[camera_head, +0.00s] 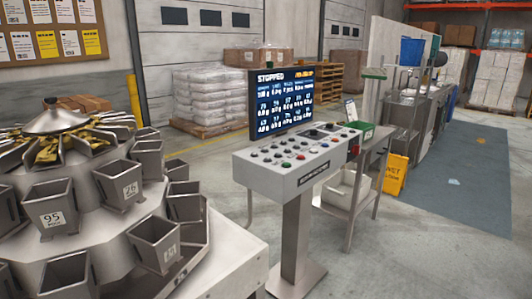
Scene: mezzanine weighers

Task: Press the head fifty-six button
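A grey control console (290,187) on a steel pedestal stands in the middle of the view. Its sloped top carries rows of small dark round buttons (266,153), with a few red and green ones among them. The button labels are too small to read, so I cannot tell which is head fifty-six. A screen (281,102) behind the buttons reads "STOPPED" above rows of numbers. Neither of my grippers is in view.
A steel multihead weigher (98,203) with numbered buckets fills the left. A steel cart (366,172) with a green tray (366,130) stands close right of the console. Floor in the right foreground is clear.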

